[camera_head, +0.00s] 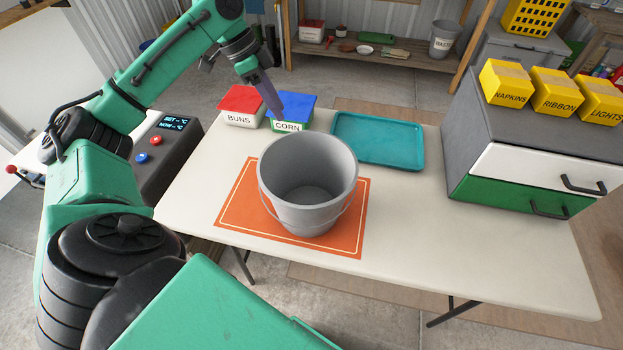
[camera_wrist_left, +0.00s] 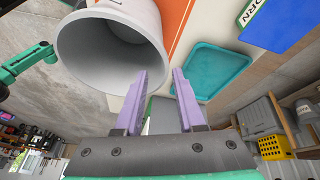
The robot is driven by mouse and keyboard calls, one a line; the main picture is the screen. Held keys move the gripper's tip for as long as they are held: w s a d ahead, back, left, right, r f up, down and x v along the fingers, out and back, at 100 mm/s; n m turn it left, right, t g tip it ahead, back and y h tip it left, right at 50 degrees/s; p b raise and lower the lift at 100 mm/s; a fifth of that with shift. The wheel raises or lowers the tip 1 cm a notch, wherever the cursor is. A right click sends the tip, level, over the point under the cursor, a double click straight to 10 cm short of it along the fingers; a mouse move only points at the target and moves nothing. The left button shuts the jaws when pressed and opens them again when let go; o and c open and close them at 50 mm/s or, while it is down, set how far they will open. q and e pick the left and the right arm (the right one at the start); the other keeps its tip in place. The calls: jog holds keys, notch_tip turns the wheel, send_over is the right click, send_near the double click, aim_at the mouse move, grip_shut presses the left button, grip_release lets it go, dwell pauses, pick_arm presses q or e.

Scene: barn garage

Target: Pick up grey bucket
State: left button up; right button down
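The grey bucket (camera_head: 306,190) stands upright and empty on an orange mat (camera_head: 236,196) on the white table (camera_head: 420,255). My left gripper (camera_head: 276,108) is above the table behind the bucket, by the blue-lidded corn box (camera_head: 291,112), clear of the bucket. In the left wrist view the left gripper's two purple fingers (camera_wrist_left: 160,85) are spread apart with nothing between them. The bucket (camera_wrist_left: 110,45) shows there beyond the fingers, its open mouth toward the camera. My right gripper is not seen in either view.
A red-lidded buns box (camera_head: 240,106) stands beside the corn box. A teal tray (camera_head: 378,141) lies behind the bucket to the right. A grey drawer cabinet (camera_head: 540,140) with yellow boxes on top fills the right end. The front right of the table is clear.

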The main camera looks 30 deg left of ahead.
aim_at(305, 152)
pick_arm(q)
jog(key=x, duration=0.4)
jog(key=p+x, duration=0.1)
jog(key=x, duration=0.4)
jog(key=p+x, duration=0.1)
jog(key=x, duration=0.4)
jog(key=shift+w+d+r, duration=0.1)
jog(key=shift+w+d, duration=0.05)
jog(key=shift+d, duration=0.15)
jog(key=shift+f, duration=0.3)
jog(key=c, duration=0.5)
grip_shut()
jog(key=shift+r, duration=0.1)
